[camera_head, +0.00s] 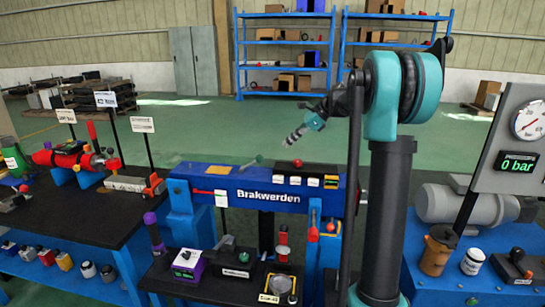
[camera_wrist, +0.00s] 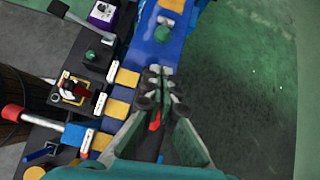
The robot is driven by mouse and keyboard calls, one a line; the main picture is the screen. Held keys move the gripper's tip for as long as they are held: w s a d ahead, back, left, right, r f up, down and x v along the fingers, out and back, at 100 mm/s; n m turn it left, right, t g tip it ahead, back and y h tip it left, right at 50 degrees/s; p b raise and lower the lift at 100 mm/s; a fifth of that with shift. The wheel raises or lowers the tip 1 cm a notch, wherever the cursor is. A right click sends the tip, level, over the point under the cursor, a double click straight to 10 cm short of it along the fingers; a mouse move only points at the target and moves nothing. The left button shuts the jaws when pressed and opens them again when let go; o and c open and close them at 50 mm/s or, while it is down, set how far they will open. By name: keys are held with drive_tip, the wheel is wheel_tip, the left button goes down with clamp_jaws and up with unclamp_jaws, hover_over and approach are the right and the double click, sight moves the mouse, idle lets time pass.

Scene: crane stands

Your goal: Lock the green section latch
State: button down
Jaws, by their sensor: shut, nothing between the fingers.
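A small green lever (camera_head: 250,163) stands on top of the long blue beam marked "Brakwerden" (camera_head: 268,197); I take it as the green section latch. In the wrist view a green knob (camera_wrist: 162,34) shows on the blue beam (camera_wrist: 150,52), ahead of the fingertips. My gripper (camera_head: 287,142) hangs above the beam, to the right of the green lever in the head view and apart from it. In the wrist view its fingers (camera_wrist: 158,74) are together with nothing held. Whether the latch is locked cannot be told.
A black unit with a red knob (camera_head: 298,163) sits on the beam, right of the lever. A front table holds a purple box (camera_head: 187,259) and a yellow-rimmed dish (camera_head: 279,284). A gauge panel (camera_head: 512,140) stands at the right. Open green floor lies behind the beam.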

drive_tip(key=x, duration=1)
idle(0.3)
drive_tip(key=shift+a+r+h, duration=0.2)
drive_tip(key=shift+r+h, duration=0.15)
drive_tip(key=shift+h, duration=0.05)
drive_tip(key=shift+w+a+r+h, duration=0.15)
drive_tip(key=shift+a+r+h, duration=0.5)
drive_tip(key=shift+r+h, duration=0.2)
drive_tip(key=a+r+h, duration=0.2)
drive_tip(key=a+h, duration=0.1)
drive_tip(key=w+a+r+g+h, duration=0.1)
drive_tip(key=h, duration=0.1)
drive_tip(key=shift+a+r, duration=0.35)
drive_tip(key=w+a+r+h, duration=0.1)
drive_tip(key=a, duration=0.6)
drive_tip(key=shift+w+a+g, duration=0.2)
drive_tip(key=shift+a+g, duration=0.1)
